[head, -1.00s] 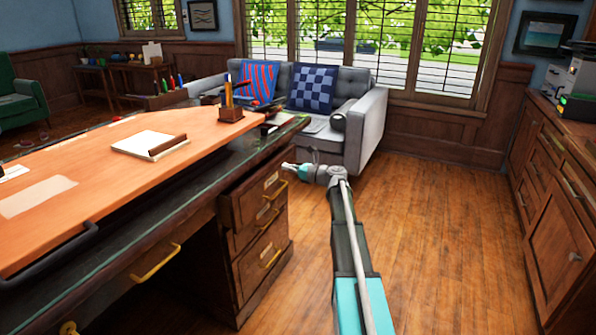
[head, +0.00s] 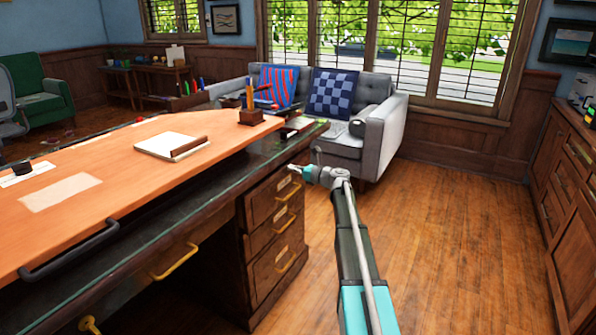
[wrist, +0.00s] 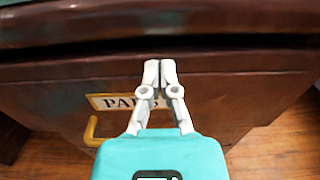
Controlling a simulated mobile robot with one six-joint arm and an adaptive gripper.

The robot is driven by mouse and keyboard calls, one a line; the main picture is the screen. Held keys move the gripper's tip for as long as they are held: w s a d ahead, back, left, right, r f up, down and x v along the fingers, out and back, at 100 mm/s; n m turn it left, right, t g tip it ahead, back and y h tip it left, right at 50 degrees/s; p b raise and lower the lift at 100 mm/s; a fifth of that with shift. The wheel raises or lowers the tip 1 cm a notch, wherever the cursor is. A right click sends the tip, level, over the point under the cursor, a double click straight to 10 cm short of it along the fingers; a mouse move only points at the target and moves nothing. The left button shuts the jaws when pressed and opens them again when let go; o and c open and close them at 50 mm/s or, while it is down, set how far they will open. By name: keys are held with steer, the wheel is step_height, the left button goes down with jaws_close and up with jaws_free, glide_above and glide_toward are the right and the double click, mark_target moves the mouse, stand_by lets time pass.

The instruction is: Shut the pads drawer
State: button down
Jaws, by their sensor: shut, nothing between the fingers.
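The pads drawer (head: 268,197) is the top one in the wooden desk's right-hand stack. Its front looks about level with the drawers below it; a small gap cannot be ruled out. In the wrist view the brown drawer front (wrist: 230,95) fills the middle, with a brass-framed label (wrist: 108,102) reading PADS, partly hidden by my fingers. A brass handle (wrist: 92,130) shows below the label. My gripper (wrist: 160,66) is shut and empty, its fingertips at the upper part of the drawer front, touching or very near. The head view shows my gripper (head: 293,168) at the drawer's upper right.
The desk top (head: 200,190) overhangs the drawers. Lower drawers (head: 275,270) look closed. A grey sofa (head: 375,135) stands behind, and a wooden cabinet (head: 575,180) is at the right. The floor (head: 450,240) between desk and cabinet is clear.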

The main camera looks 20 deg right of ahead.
steer(key=shift+x, duration=1.55)
steer(key=shift+r, duration=0.1)
glide_toward(285, 166)
steer(key=d, duration=0.1)
steer(key=s+d, duration=0.1)
steer(key=s+d+f, duration=0.1)
steer(key=d, duration=0.1)
steer(key=shift+f, duration=0.1)
steer(key=shift+a, duration=0.1)
